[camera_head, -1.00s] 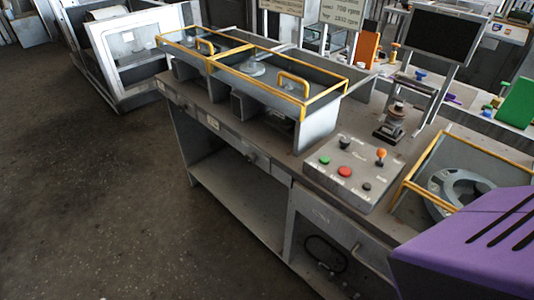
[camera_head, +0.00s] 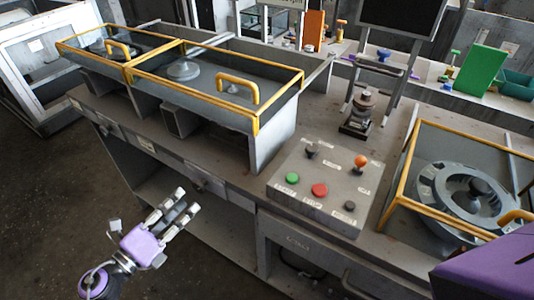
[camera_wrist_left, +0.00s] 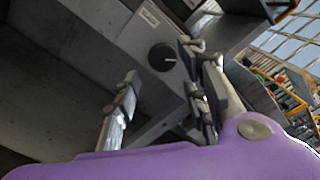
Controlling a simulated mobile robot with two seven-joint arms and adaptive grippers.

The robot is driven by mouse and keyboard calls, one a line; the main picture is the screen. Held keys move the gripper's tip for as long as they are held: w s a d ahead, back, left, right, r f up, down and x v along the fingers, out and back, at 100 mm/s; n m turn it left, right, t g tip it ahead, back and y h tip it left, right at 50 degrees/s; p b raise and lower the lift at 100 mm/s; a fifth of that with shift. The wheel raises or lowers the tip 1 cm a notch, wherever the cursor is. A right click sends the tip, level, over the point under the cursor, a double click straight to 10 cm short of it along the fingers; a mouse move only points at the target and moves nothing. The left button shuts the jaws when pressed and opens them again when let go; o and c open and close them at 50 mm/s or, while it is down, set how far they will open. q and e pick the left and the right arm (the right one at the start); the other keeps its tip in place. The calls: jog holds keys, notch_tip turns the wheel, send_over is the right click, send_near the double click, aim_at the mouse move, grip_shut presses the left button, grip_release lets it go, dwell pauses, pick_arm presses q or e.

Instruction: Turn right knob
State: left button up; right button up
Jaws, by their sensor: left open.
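A dark round knob (camera_wrist_left: 162,57) with a pale pointer mark sits on the grey front panel of the bench in the left wrist view. It appears between the fingers of my left gripper (camera_wrist_left: 160,72), which are spread and show nothing between them held. In the head view, my left gripper (camera_head: 182,204) is open in front of the bench's front face, at lower left. The knob is hard to make out there, close to the fingertips. I cannot tell the exact gap between fingers and knob. My right gripper is not in view.
A control box (camera_head: 330,190) with green, red and black buttons and an orange-topped lever (camera_head: 361,160) stands on the bench. A yellow-edged housing (camera_head: 215,85) is at the back left; another fixture (camera_head: 460,195) is at right. The floor at left is clear.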

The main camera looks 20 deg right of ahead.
aim_at(196, 190)
pick_arm(q)
jog(key=x, duration=0.5)
jog(key=shift+w+d, duration=0.2)
jog(key=shift+w, duration=0.2)
jog(key=shift+f, duration=0.1)
grip_shut()
